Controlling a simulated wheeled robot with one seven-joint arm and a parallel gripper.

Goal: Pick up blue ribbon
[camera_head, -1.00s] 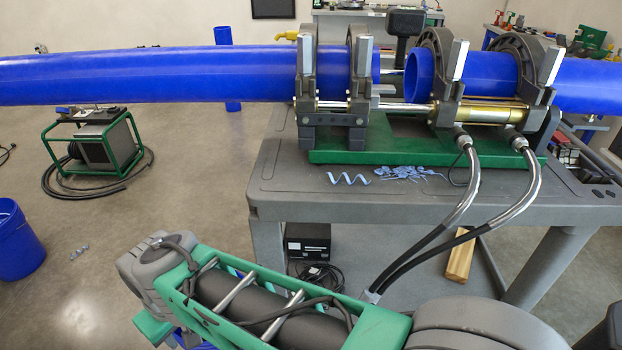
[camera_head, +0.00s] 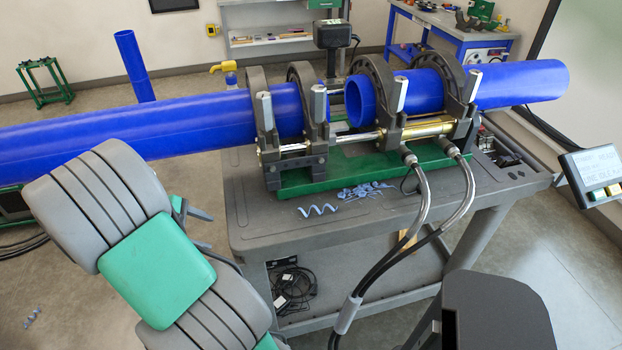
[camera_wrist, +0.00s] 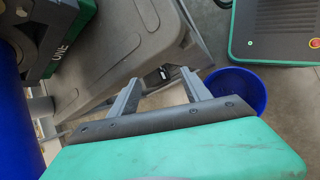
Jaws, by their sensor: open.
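A pale blue, wavy curled ribbon (camera_head: 317,210) lies on the grey cart top (camera_head: 262,234), near its front left edge in the head view. A loose pile of similar blue shavings (camera_head: 365,190) lies just to its right. My gripper (camera_wrist: 160,85) is open and empty in the wrist view, its two grey fingers spread. In the head view my arm is left of the cart, and most of the gripper is hidden behind it. The wrist view shows the cart's edge beyond the fingers, but I cannot see the ribbon there.
A green fusion machine base (camera_head: 350,172) with clamps holds two blue pipes (camera_head: 200,122) above the cart top. Two hoses (camera_head: 423,195) hang over the front right. A blue bucket (camera_wrist: 238,88) and a green-edged box (camera_wrist: 275,30) stand on the floor.

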